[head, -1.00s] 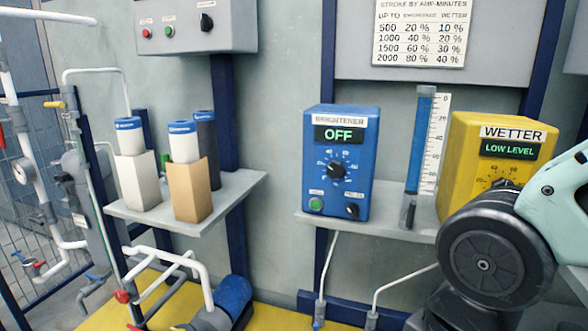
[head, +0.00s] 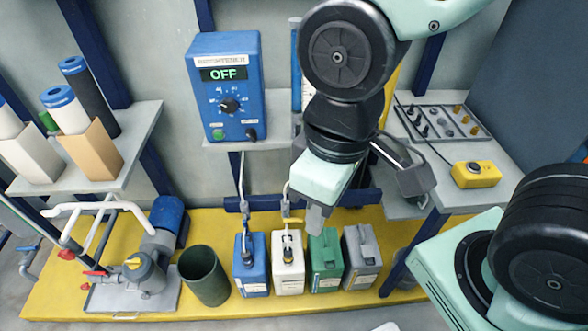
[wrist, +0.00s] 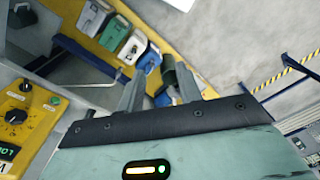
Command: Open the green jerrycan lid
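The green jerrycan (head: 326,268) stands on the yellow platform between a white jerrycan (head: 287,268) and a grey jerrycan (head: 361,262). Its top lies close to my fingers in the head view, and I cannot make out its lid. My gripper (head: 316,218) points down and appears above the can, with no visible contact. In the wrist view its two grey fingers (wrist: 158,82) are apart with nothing held between them. The green jerrycan also shows in the wrist view (wrist: 115,33), up and left of the fingers.
A blue jerrycan (head: 250,270) and an open dark green bin (head: 204,276) stand further left, beside a pump (head: 148,270). Thin pipes run down to the blue and white jerrycans. A shelf with the blue brightener box (head: 226,95) is above. Grey floor is in front.

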